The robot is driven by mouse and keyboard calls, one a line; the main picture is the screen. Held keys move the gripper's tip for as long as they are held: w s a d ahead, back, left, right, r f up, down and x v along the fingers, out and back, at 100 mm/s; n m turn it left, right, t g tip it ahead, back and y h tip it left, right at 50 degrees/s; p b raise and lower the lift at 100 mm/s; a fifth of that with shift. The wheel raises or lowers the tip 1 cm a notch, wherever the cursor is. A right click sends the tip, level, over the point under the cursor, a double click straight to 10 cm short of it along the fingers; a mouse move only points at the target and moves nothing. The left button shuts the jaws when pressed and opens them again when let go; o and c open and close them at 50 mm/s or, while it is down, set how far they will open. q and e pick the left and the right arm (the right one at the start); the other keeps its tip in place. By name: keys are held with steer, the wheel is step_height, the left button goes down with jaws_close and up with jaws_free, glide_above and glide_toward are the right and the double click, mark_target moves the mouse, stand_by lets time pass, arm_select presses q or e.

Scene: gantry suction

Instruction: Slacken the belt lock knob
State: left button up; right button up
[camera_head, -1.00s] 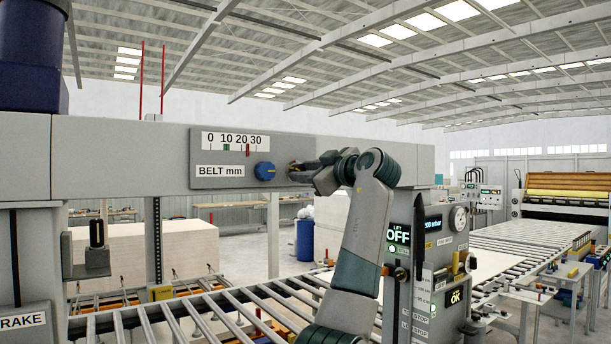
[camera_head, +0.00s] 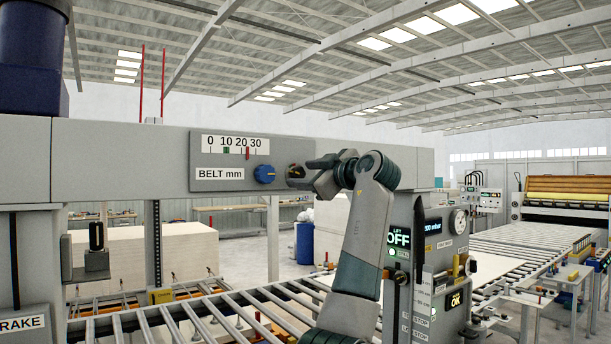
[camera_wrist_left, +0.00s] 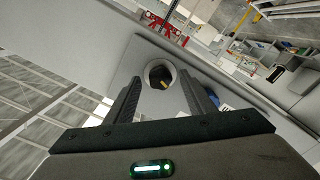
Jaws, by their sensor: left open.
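The grey belt panel (camera_head: 205,150) has a 0 to 30 scale (camera_head: 235,143), with a green mark near 10 and a red pointer past 20. A blue knob (camera_head: 264,174) is on it. Right of that is a small dark round knob (camera_head: 295,171), likely the belt lock knob. In the left wrist view this dark knob (camera_wrist_left: 160,73) shows a yellowish mark. My left gripper (camera_head: 309,173) is open and empty, just right of the dark knob in the head view. In the wrist view the knob lies between and beyond the fingers, apparently untouched. My right gripper is out of view.
The panel sits on a long grey beam (camera_head: 120,160). A control box (camera_head: 440,250) with an OFF display and a round gauge stands beyond my left arm. A roller conveyor (camera_head: 200,318) runs below. A lever bracket (camera_head: 96,250) stands at left.

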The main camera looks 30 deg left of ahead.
arm_select(q)
steer(key=shift+s+d+f+b, duration=0.1)
steer(key=shift+s+d+b, duration=0.1)
steer(key=shift+d+b, duration=0.25)
steer(key=b+v, duration=0.7)
steer(key=v, duration=0.9)
steer(key=shift+d, duration=0.25)
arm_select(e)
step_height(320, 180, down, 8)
arm_select(q)
steer(key=shift+s, duration=0.1)
